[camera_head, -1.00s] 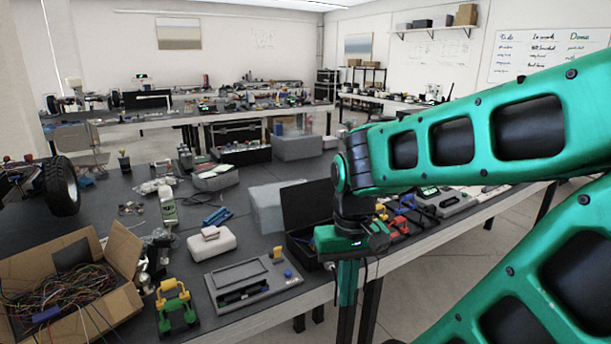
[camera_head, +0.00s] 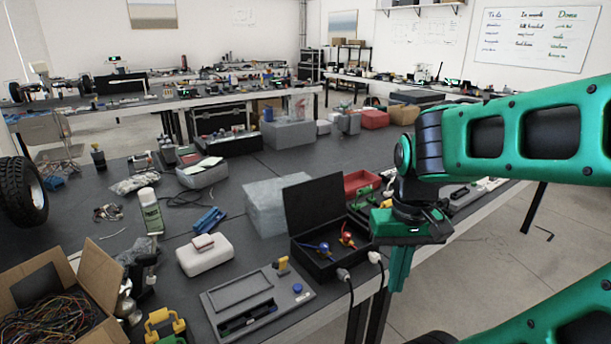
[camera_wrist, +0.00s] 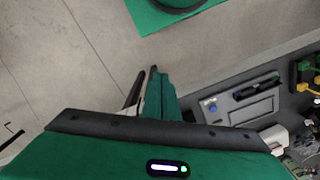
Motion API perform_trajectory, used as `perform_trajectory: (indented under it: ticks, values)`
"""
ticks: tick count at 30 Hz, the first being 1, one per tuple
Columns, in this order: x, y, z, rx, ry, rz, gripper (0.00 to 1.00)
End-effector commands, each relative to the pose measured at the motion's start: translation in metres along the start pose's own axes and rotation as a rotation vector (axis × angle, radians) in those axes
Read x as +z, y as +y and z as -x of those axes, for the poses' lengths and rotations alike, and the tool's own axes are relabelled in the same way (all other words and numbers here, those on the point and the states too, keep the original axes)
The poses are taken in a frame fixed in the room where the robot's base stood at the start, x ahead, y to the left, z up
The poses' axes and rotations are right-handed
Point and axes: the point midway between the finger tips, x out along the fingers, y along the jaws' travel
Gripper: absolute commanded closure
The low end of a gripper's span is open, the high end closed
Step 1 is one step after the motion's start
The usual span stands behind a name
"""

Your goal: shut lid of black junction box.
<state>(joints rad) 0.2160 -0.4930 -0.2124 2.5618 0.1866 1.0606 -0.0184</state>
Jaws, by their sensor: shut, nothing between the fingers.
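The black junction box (camera_head: 328,268) stands near the front edge of the dark table with its lid (camera_head: 313,211) raised, roughly upright at the back. Inside it are a blue part and a red part, and cables with pale plugs come out at its front. My gripper (camera_head: 398,278) points down just right of the box, beyond the table's front edge, apart from the lid. It is shut and empty. In the wrist view my gripper (camera_wrist: 155,75) shows over the floor, and the box is not clearly seen there.
A grey panel device (camera_head: 240,308) lies left of the box. A translucent bin (camera_head: 265,210) stands behind-left of the lid. A red tray (camera_head: 361,183) is behind-right. A white case (camera_head: 204,256) and a cardboard box (camera_head: 85,300) are further left. Floor is open at right.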

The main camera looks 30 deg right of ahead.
Motion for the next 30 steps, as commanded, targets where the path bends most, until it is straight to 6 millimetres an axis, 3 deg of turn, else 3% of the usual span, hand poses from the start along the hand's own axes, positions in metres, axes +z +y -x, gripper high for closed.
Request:
perform_trajectory:
  ticks: [2,5,15,24,30]
  values:
    - [-0.009,-0.001,0.009,-0.001,0.020,0.005,1.00]
    - [-0.042,-0.007,0.025,0.010,0.038,0.039,1.00]
    - [-0.215,-0.072,0.094,0.026,0.137,0.260,1.00]
    - [-0.358,-0.140,0.118,-0.021,0.220,0.467,1.00]
    - [-0.415,-0.168,0.121,-0.058,0.262,0.552,1.00]
